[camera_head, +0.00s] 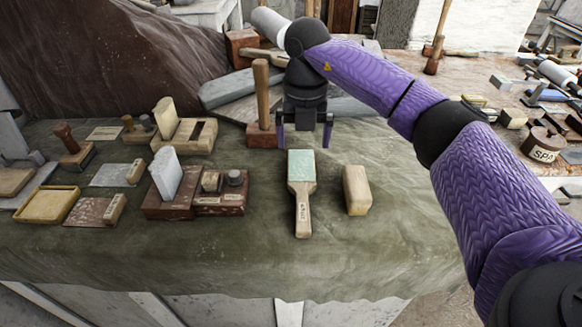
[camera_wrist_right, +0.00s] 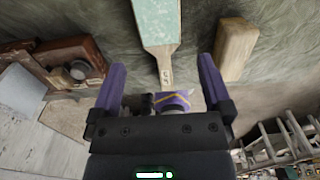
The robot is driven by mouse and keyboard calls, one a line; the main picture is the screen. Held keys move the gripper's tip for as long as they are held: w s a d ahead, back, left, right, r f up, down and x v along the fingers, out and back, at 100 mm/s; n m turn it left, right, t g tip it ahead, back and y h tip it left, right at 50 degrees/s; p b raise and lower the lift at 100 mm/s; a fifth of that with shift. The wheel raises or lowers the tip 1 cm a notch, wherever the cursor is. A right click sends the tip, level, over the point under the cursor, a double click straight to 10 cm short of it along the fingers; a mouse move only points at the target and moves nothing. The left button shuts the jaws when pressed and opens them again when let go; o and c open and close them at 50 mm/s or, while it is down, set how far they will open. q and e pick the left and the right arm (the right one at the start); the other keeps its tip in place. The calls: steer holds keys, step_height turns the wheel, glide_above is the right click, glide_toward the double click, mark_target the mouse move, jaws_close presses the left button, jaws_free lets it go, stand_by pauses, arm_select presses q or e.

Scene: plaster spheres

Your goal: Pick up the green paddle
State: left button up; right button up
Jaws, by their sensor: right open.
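The green paddle (camera_head: 302,166) lies flat on the cloth-covered table, with a pale green face and a wooden handle pointing to the near edge. It also shows in the right wrist view (camera_wrist_right: 157,28), its handle pointing down between the fingers. My right gripper (camera_head: 304,145) is open and empty, above and just beyond the paddle's far end in the head view. In the right wrist view its two purple fingers (camera_wrist_right: 160,80) stand wide apart. I cannot tell the exact height between fingers and paddle. My left gripper is not in view.
A wooden block (camera_head: 356,190) lies close to the right of the paddle. A mallet (camera_head: 262,105) stands behind it to the left. A dark red wooden box (camera_head: 170,205) with tools stands at left. The cloth in front of the paddle is clear.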

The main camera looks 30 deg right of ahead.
mark_target(301, 179)
steer(key=f, duration=0.2)
steer(key=f+b, duration=0.1)
steer(key=shift+s+f, duration=0.3)
steer(key=shift+f, duration=0.1)
steer(key=f, duration=0.1)
steer(key=f+b, duration=0.1)
steer(key=f, duration=0.1)
steer(key=s+a+f, duration=0.1)
steer(key=shift+f, duration=0.2)
steer(key=shift+w+f, duration=0.1)
steer(key=shift+f, duration=0.15)
steer(key=shift+r, duration=0.15)
steer(key=shift+c, duration=0.3)
steer(key=c, duration=1.1)
arm_select(q)
steer(key=p, duration=0.2)
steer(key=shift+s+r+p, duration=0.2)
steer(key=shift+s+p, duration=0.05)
steer(key=shift+p, duration=0.1)
arm_select(e)
steer(key=shift+o, duration=0.2)
step_height(301, 179, up, 10)
